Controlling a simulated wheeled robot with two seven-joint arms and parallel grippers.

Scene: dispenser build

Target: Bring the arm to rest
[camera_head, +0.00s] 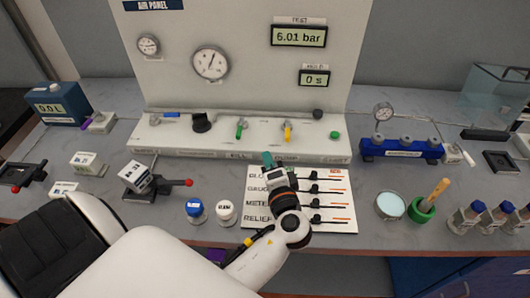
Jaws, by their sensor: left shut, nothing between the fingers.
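My left arm comes in from the lower left and reaches over the bench. My left gripper (267,159) is at its far end, with small teal tips just in front of the base of the air panel (240,85). It is shut and holds nothing. The wrist covers part of a white labelled card (340,210) with several rows of small black parts. My right gripper is not in view.
Blue and white capped jars (196,212) stand left of the wrist. A red-knobbed lever device (145,184) is further left. A blue manifold with a gauge (400,150), a round dish (391,206) and a green mortar (421,210) stand to the right.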

